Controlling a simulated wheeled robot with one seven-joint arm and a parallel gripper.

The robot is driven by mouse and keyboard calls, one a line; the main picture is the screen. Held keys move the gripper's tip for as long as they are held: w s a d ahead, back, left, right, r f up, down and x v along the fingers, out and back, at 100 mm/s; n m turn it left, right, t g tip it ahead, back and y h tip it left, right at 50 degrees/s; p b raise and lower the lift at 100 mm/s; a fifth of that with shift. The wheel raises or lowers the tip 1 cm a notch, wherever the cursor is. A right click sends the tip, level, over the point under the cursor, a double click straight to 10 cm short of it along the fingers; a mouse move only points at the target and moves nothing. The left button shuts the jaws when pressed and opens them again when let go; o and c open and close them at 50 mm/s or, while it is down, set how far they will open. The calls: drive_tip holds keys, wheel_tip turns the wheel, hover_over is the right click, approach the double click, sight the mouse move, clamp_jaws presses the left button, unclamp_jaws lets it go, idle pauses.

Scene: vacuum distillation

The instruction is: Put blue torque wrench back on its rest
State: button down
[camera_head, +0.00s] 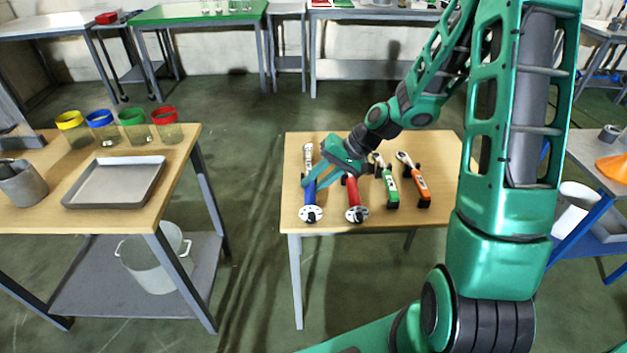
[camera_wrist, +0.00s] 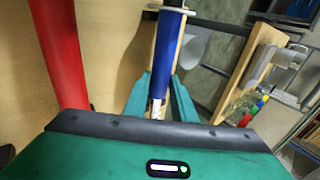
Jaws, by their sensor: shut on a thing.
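The blue torque wrench (camera_head: 311,195) lies at the left end of the small wooden table, its metal head (camera_head: 308,152) toward the back and a round silver disc (camera_head: 311,214) at its near end. My gripper (camera_head: 309,179) reaches over from the right and is shut on the wrench around the far part of its handle. In the wrist view, the blue handle (camera_wrist: 169,42) runs between the two teal fingers of my gripper (camera_wrist: 159,88). I cannot tell whether the wrench touches a rest; the gripper and arm hide part of it.
The red wrench (camera_head: 352,192) lies close to the right, under my wrist, then the green wrench (camera_head: 389,187) and orange wrench (camera_head: 421,184). The table's (camera_head: 445,150) right part is bare. A left table holds a tray (camera_head: 116,182) and coloured-rim beakers (camera_head: 134,124).

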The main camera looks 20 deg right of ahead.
drive_tip(key=shift+f, duration=0.25)
drive_tip(key=c, duration=1.4)
unclamp_jaws()
drive_tip(key=v, duration=1.1)
drive_tip(key=s+d+r+m+g+h, duration=0.1)
drive_tip(key=s+d+r+h, duration=0.1)
drive_tip(key=s, duration=0.7)
drive_tip(key=s+d+r+g+h, duration=0.1)
drive_tip(key=s+d+r+h, duration=0.1)
drive_tip(key=s+d, duration=0.3)
drive_tip(key=s+d+r+m+g+h, duration=0.1)
drive_tip(key=s+d, duration=0.3)
drive_tip(key=s, duration=1)
drive_tip(key=shift+r+m+h, duration=0.3)
drive_tip(key=shift+r+h, duration=0.5)
drive_tip(key=shift+r, duration=0.1)
